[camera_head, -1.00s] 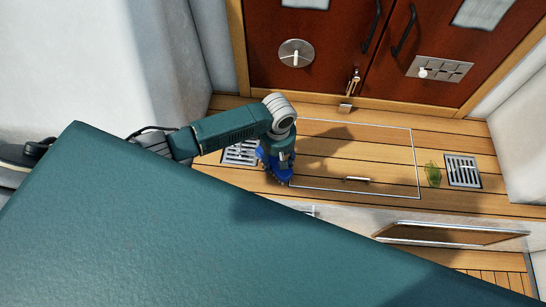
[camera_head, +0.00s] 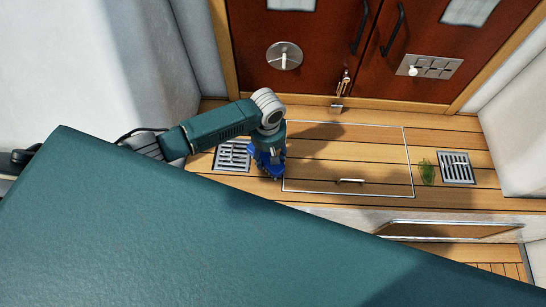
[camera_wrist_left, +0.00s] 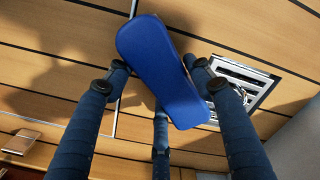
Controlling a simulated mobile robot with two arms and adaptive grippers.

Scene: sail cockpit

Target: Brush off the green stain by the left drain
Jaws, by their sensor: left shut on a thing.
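My left gripper (camera_head: 268,158) is shut on a blue brush (camera_wrist_left: 160,70), pointing down at the wooden cockpit floor just right of the left drain (camera_head: 232,155). In the left wrist view the brush's smooth blue back lies between the dark blue fingers (camera_wrist_left: 158,88), and the left drain shows there too (camera_wrist_left: 240,80). No green stain shows by the left drain; the gripper and brush cover part of the floor there. I cannot tell whether the bristles touch the floor. A green patch (camera_head: 427,173) shows beside the right drain (camera_head: 456,168). My right gripper is not in view.
A framed floor hatch (camera_head: 360,155) with a small handle lies right of the gripper. Red-brown doors (camera_head: 305,25) stand behind the floor. A large dark green surface covers the near part of the head view.

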